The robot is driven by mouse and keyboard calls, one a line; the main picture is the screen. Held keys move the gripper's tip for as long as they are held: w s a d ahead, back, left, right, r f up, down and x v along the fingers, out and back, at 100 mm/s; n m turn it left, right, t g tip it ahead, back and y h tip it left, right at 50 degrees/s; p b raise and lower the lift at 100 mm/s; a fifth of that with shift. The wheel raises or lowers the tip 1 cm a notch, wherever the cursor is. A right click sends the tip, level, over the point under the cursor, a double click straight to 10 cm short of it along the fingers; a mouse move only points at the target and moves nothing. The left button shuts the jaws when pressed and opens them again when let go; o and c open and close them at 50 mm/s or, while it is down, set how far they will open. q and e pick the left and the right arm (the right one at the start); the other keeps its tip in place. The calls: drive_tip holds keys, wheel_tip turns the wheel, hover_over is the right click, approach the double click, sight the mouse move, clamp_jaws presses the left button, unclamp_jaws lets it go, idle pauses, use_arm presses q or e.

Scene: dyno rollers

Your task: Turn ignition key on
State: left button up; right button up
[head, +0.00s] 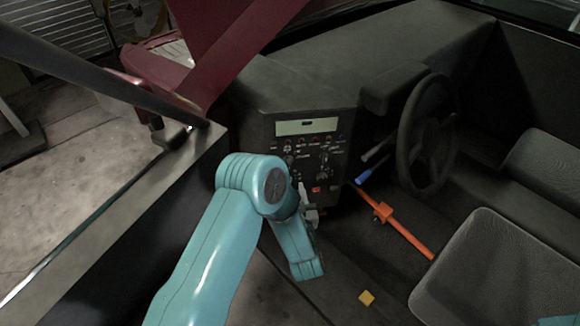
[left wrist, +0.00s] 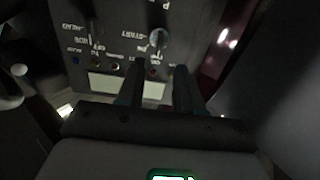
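The dark control panel (head: 310,150) stands on the console, left of the steering wheel. In the left wrist view the panel appears upside down. A round silver switch (left wrist: 156,36), with START and ON lettering beside it, looks like the ignition key switch. I cannot pick it out surely in the head view. My left gripper (head: 308,205) is in front of the lower panel. In the left wrist view its two dark fingers (left wrist: 159,72) are apart, with nothing between them. The switch lies just beyond the tips, not gripped. My right gripper is not in view.
The steering wheel (head: 426,132), a blue-tipped lever (head: 366,176) and an orange bar (head: 405,230) are right of the panel. A grey seat (head: 490,265) fills the lower right. A dark red beam (head: 225,50) crosses the upper left.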

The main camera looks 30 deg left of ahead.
sight(289, 163)
use_arm(q)
drive_tip(key=p+x, duration=0.1)
drive_tip(key=x, duration=0.7)
drive_tip(key=shift+w, duration=0.15)
clamp_jaws()
